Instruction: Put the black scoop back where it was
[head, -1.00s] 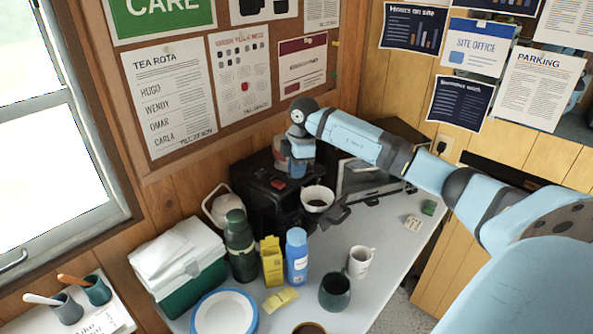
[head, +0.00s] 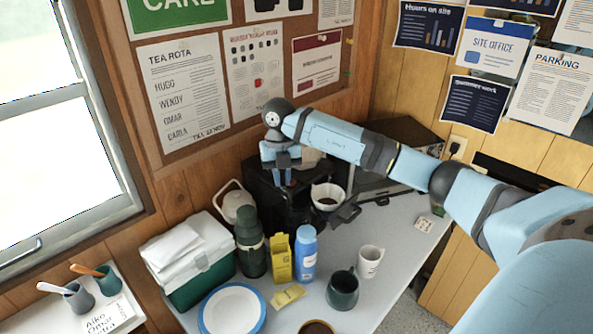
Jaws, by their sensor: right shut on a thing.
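My right gripper (head: 284,178) points down over the top of the black coffee machine (head: 268,197), at its left part. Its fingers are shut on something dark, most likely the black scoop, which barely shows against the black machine. I cannot make out the scoop's shape or whether it touches the machine. A white filter cone (head: 328,187) with dark grounds in it sits at the machine's front, right of the gripper. My left gripper is out of view.
On the table (head: 392,262) stand a dark green flask (head: 250,245), a yellow carton (head: 280,259), a blue bottle (head: 305,254), a dark green mug (head: 342,291), a white mug (head: 370,262), a plate (head: 232,308) and a cool box (head: 203,277). A microwave (head: 372,182) stands behind right.

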